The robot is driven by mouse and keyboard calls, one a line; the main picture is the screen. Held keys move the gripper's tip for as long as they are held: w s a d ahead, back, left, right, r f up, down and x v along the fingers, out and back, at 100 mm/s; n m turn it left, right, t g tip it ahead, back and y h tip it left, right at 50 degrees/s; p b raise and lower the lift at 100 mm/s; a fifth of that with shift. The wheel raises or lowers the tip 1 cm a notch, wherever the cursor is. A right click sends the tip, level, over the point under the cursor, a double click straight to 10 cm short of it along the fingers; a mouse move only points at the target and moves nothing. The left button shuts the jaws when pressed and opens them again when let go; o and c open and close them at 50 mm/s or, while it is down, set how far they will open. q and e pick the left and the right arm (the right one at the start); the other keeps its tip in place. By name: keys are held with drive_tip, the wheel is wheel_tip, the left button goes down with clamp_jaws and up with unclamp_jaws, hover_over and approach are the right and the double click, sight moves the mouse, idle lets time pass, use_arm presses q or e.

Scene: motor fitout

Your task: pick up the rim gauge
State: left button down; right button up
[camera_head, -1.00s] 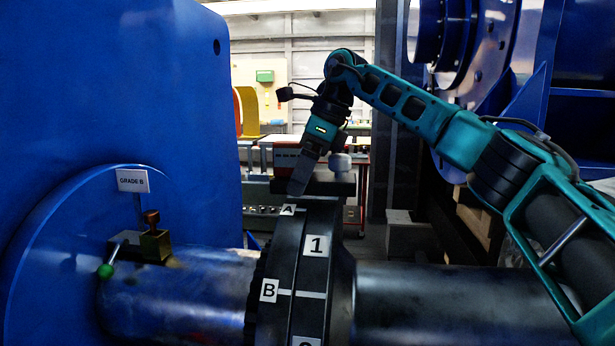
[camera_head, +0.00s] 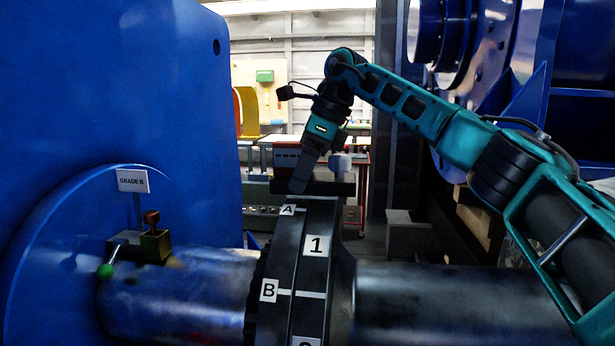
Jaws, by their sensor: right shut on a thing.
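My right gripper (camera_head: 299,184) reaches down from above to the top of the dark coupling rim (camera_head: 317,270), close to the label A. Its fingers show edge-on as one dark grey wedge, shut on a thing. A dark block with a pale grey knob (camera_head: 340,162) shows right behind and beside the fingers at the top of the rim. It may be the rim gauge, but its outline is partly hidden by the gripper. I cannot tell whether it touches the rim. My left gripper is not in view.
A horizontal steel shaft (camera_head: 450,300) runs through the coupling. A blue housing (camera_head: 120,90) stands at left, with a "GRADE B" sign (camera_head: 133,181), a small brass box (camera_head: 155,245) and a green-knobbed lever (camera_head: 105,271). Blue machinery (camera_head: 580,110) fills the right. A bench stands behind.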

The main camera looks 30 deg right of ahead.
sight(293, 142)
clamp_jaws()
wheel_tip(293, 142, up, 9)
drive_tip(key=shift+w+r, duration=0.1)
drive_tip(key=shift+r, duration=0.4)
